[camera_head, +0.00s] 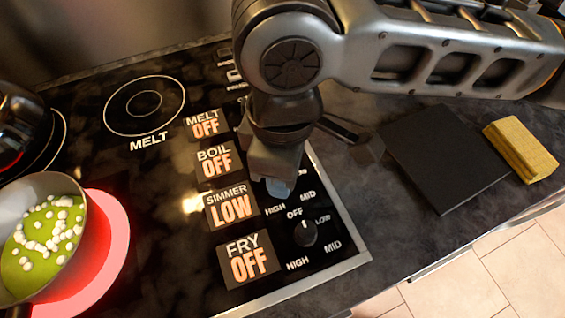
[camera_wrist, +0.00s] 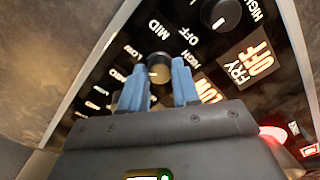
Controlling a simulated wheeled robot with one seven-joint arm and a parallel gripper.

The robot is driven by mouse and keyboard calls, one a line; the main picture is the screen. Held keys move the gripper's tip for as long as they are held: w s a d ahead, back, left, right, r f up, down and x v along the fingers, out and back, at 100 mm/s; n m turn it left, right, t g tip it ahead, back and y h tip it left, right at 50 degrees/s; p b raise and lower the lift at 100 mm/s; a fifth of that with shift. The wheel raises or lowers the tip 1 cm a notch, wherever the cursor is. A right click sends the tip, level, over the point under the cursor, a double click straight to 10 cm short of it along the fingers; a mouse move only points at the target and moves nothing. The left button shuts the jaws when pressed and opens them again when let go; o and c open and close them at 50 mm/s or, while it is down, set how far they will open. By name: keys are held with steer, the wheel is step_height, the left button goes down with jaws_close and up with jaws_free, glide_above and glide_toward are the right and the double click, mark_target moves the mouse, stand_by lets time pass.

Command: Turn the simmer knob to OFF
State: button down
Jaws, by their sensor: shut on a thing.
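The simmer knob (camera_wrist: 159,70) is a small round dark knob on the black stove panel, between my fingertips in the wrist view. My gripper (camera_wrist: 158,66) has its two blue fingers shut on the knob, one on each side. In the head view my gripper (camera_head: 280,187) points down at the panel beside the simmer display and hides the knob. The simmer display (camera_head: 231,207) reads LOW. The direction of the knob's pointer is not clear.
The fry knob (camera_head: 305,233) stands close by, below my gripper in the head view. Fry, boil and melt displays read OFF. A pan (camera_head: 73,195) with green food and white balls sits on a glowing red burner (camera_head: 115,235). A black board (camera_head: 440,155) and yellow sponge (camera_head: 522,150) lie right.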

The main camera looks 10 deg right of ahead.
steer(key=n, duration=0.5)
steer(key=shift+n, duration=2.5)
steer(key=c, duration=0.8)
jaws_free()
step_height(320, 180, up, 8)
steer(key=shift+f, duration=0.1)
